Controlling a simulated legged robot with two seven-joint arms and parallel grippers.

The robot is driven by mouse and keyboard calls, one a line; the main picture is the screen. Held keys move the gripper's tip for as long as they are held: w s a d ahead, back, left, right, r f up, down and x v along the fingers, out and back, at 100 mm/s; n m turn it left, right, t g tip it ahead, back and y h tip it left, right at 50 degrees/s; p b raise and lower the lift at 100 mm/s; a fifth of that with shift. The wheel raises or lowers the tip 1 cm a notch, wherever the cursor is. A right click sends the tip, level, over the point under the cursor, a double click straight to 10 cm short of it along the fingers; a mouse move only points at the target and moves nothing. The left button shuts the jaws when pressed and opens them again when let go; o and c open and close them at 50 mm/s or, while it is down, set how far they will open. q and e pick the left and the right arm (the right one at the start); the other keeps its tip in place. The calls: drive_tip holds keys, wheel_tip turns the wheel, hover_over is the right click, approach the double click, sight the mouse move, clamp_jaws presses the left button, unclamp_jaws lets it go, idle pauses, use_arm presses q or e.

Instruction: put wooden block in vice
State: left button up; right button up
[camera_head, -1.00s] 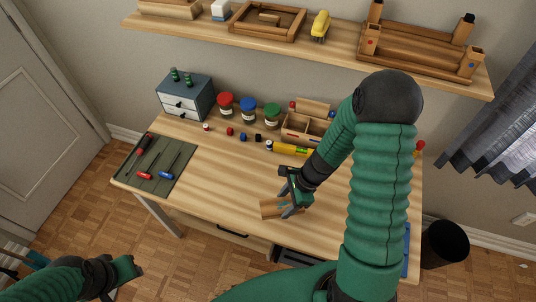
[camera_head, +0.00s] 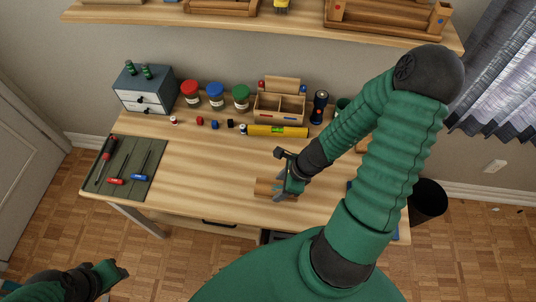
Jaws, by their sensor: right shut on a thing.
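The wooden block (camera_head: 264,188) is a small light-brown piece near the front edge of the desk, right of its middle. My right gripper (camera_head: 284,193) is shut on it, with its fingers on the block's right part. I cannot tell whether the block touches the desk top or is held just above it. My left gripper (camera_head: 118,272) is at the lower left, in front of the desk and away from the block; its fingers are too small to judge. I cannot make out the vice; my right arm covers the right part of the desk.
A green mat (camera_head: 144,150) with several screwdrivers lies at the desk's left. A drawer box (camera_head: 145,90), lidded jars (camera_head: 216,97), a wooden organizer (camera_head: 278,107) and a yellow level (camera_head: 276,131) line the back. The desk's middle is clear. A black bin (camera_head: 428,200) stands at right.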

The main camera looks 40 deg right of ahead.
drive_tip(key=shift+w+d+r+b, duration=0.1)
drive_tip(key=shift+w+r+b, duration=0.05)
drive_tip(key=shift+w+b, duration=0.4)
drive_tip(key=shift+w+d+r+p, duration=0.45)
drive_tip(key=shift+w+p, duration=0.2)
drive_tip(key=shift+p, duration=0.55)
drive_tip(key=w+d+p, duration=0.2)
drive_tip(key=w, duration=0.1)
drive_tip(key=w+d+p, duration=0.1)
drive_tip(key=p, duration=0.1)
drive_tip(key=shift+w+d+f, duration=0.15)
drive_tip(key=shift+d+f, duration=0.15)
drive_tip(key=shift+d, duration=0.05)
drive_tip(key=p, duration=0.2)
approach(269, 160)
drive_tip(key=shift+w+a+f, duration=0.45)
drive_tip(key=shift+a+f, duration=0.35)
drive_tip(key=shift+a, duration=0.05)
drive_tip(key=shift+w+d, duration=0.1)
drive_tip(key=shift+w, duration=0.25)
wheel_tip(269, 160, down, 4)
drive_tip(key=b, duration=0.3)
drive_tip(key=shift+r, duration=0.1)
drive_tip(key=shift+c, duration=0.8)
drive_tip(key=shift+d, duration=0.15)
drive_tip(key=o, duration=1.4)
drive_tip(key=shift+d, duration=0.1)
drive_tip(key=shift+o, duration=1.3)
